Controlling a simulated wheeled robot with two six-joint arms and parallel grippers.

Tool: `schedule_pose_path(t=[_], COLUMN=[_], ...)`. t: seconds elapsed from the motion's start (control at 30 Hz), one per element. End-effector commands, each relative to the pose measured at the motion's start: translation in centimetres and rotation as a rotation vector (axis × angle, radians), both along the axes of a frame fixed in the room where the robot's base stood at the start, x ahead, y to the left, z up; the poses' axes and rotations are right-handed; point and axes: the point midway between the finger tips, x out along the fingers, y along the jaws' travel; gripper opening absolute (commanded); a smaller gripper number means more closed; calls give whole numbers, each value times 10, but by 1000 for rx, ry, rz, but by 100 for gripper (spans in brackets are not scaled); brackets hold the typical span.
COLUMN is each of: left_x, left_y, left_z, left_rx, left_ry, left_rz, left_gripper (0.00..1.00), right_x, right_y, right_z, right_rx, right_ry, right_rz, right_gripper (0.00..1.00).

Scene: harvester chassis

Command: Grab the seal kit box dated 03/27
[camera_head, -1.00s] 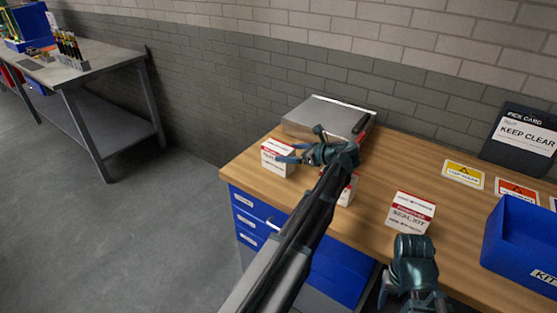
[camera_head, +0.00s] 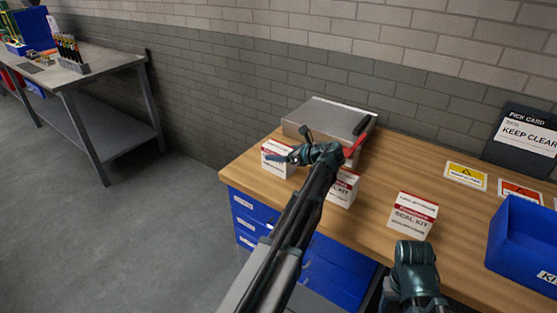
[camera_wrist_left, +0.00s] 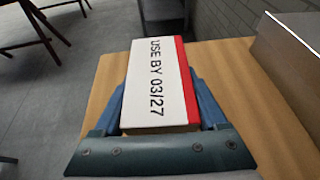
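A white seal kit box with a red edge (camera_head: 271,168) stands at the left end of the wooden bench. In the left wrist view its side (camera_wrist_left: 155,90) reads "USE BY 03/27". My left gripper (camera_head: 291,148) is at this box, with one finger on each side of it. The fingers look open; the wrist view does not clearly show contact. A second box (camera_head: 343,189) is partly hidden behind my left arm. A third box, marked "SEAL KIT" (camera_head: 412,216), stands further right. My right gripper's fingertips do not show; only part of that arm is at the bottom.
A grey case (camera_head: 325,116) with a red and black tool lies behind the boxes. A blue bin (camera_head: 525,245), warning cards (camera_head: 466,176) and a "KEEP CLEAR" sign (camera_head: 530,136) are on the right. Another workbench (camera_head: 75,72) stands at the far left.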

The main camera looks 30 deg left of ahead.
Motion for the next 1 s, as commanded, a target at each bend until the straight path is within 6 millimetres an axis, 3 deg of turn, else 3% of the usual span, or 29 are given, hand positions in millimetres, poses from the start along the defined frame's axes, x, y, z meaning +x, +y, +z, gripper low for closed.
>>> schedule_pose_path(t=[0.03,0.27,0.3,0.67,1.0], left_x=[0,0,0,0,0], left_y=[0,0,0,0,0], left_z=[0,0,0,6,45], left_rx=[0,0,1,1,1], left_ry=[0,0,0,0,0], left_rz=[0,0,0,0,0], left_gripper=[50,8,7,6,6], right_x=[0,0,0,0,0], right_y=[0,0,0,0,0], right_z=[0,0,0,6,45], right_rx=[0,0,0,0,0], right_ry=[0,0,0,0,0], right_rz=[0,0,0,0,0], right_gripper=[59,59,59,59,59])
